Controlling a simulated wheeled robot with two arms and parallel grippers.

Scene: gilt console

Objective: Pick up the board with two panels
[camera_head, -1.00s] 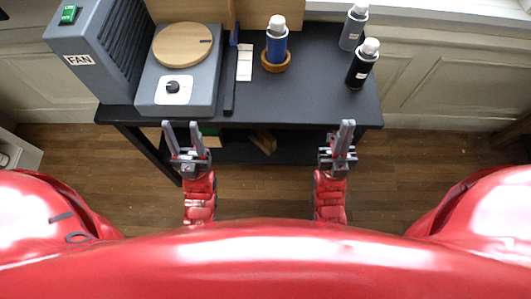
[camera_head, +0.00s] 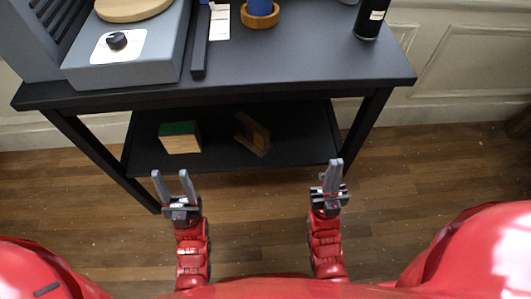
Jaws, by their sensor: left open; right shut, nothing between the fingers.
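No board with two panels can be made out for sure. A brown wooden piece (camera_head: 252,134) with a lighter face lies tilted on the lower shelf. A pale card (camera_head: 219,22) with marked sections lies on the tabletop near the back. My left gripper (camera_head: 171,175) is open and empty, in front of the table below the green-topped block. My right gripper (camera_head: 334,166) is shut and empty, in front of the shelf's right end. Both are apart from every object.
The black table (camera_head: 300,65) has a lower shelf (camera_head: 290,145) holding a block (camera_head: 180,138) with a green top. On top stand a grey unit (camera_head: 125,60) with a knob, a dark bar (camera_head: 200,45), a wooden ring (camera_head: 261,18) and a black bottle (camera_head: 369,20). The tabletop's right front is clear.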

